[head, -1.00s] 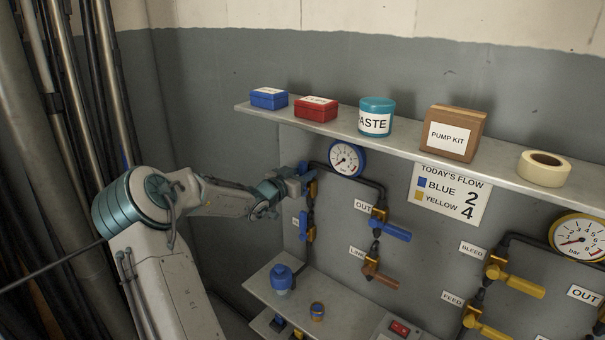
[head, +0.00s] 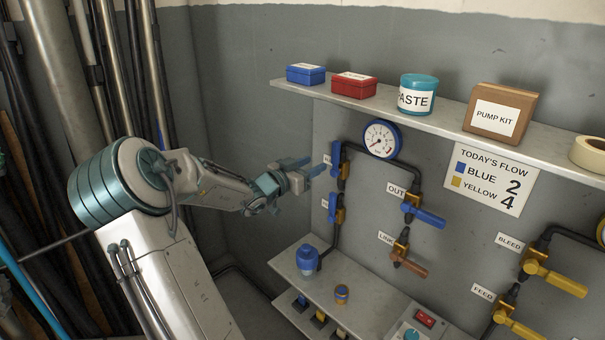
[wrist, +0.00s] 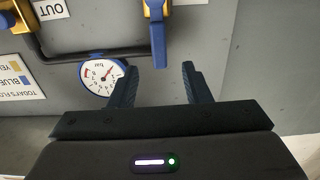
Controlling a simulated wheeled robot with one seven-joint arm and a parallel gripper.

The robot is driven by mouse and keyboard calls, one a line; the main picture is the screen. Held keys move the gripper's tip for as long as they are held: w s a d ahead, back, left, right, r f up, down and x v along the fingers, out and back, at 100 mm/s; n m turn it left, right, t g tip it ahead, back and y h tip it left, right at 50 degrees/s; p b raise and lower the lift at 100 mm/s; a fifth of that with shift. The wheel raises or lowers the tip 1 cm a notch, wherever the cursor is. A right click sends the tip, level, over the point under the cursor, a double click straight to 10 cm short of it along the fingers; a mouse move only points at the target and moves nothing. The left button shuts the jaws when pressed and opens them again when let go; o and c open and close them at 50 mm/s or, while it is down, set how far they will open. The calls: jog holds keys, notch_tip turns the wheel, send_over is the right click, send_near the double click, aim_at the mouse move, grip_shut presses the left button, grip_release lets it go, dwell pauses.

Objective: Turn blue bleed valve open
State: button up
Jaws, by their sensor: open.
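The blue bleed valve (head: 335,160) is the upper left valve on the panel, left of the blue-rimmed gauge (head: 380,139). Its label is mostly hidden. In the wrist view, which is upside down, its long blue handle (wrist: 158,36) lies in line with the vertical pipe, its free end toward my gripper. My gripper (head: 314,166) is open and empty, just left of this valve in the head view. In the wrist view my gripper (wrist: 158,69) has a finger on either side of the handle's line, with the handle's end near the fingertips. I see no contact.
The blue OUT valve (head: 424,215), a brown-handled LINK valve (head: 410,264) and another blue valve (head: 332,207) are nearby. A shelf (head: 445,117) with boxes and a tub juts out above. Yellow valves (head: 553,278) are at right.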

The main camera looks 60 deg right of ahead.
jog(key=v, duration=0.3)
dwell(0.6)
